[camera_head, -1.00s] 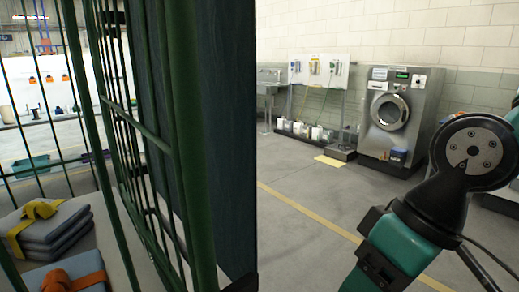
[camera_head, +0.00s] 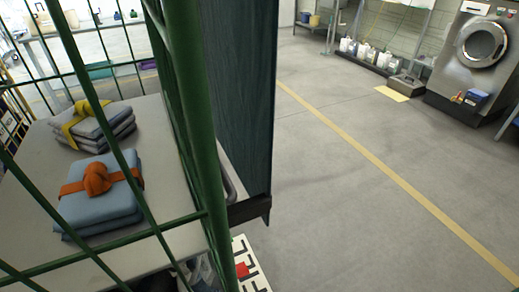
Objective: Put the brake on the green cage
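The green cage (camera_head: 205,120) stands close on the left in the head view, its thick corner post upright and its thin bars crossing the left side. A dark teal panel (camera_head: 243,100) stands just to the right of the post. The cage's wheels and brake cannot be made out. Through the bars I see a light shelf or table top (camera_head: 165,190) with a blue folded bundle (camera_head: 100,205) tied in orange and a grey folded stack (camera_head: 98,135) tied in yellow. My gripper is not in view.
Open grey floor (camera_head: 360,210) with a yellow line (camera_head: 385,170) lies to the right. A steel washing machine (camera_head: 475,60) stands at the back right, beside a row of containers (camera_head: 370,57). A white, black and red marker board (camera_head: 247,265) lies low by the post.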

